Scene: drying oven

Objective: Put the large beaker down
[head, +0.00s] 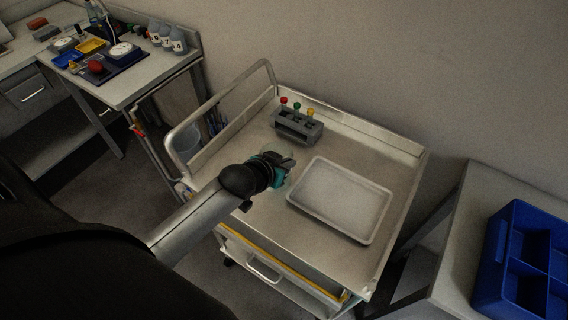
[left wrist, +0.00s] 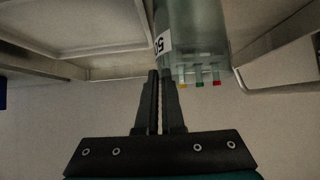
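The large beaker (left wrist: 195,30) is clear greenish glass with a white label showing part of a number. In the left wrist view it fills the top middle, and its wall meets the fingertips. My left gripper (left wrist: 161,78) has its two fingers close together on the edge of the beaker, one on each side of the wall. In the head view my left gripper (head: 286,160) is over the trolley (head: 245,215), between the rack and the tray. The beaker is hard to make out there, and the gap below it cannot be judged. My right gripper is not in view.
A white tray (head: 318,233) lies on the trolley to the right of my gripper. A grey rack (head: 297,127) with red, green and yellow capped tubes stands behind. The trolley's left part is bare. A blue divided crate (head: 492,265) is at far right.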

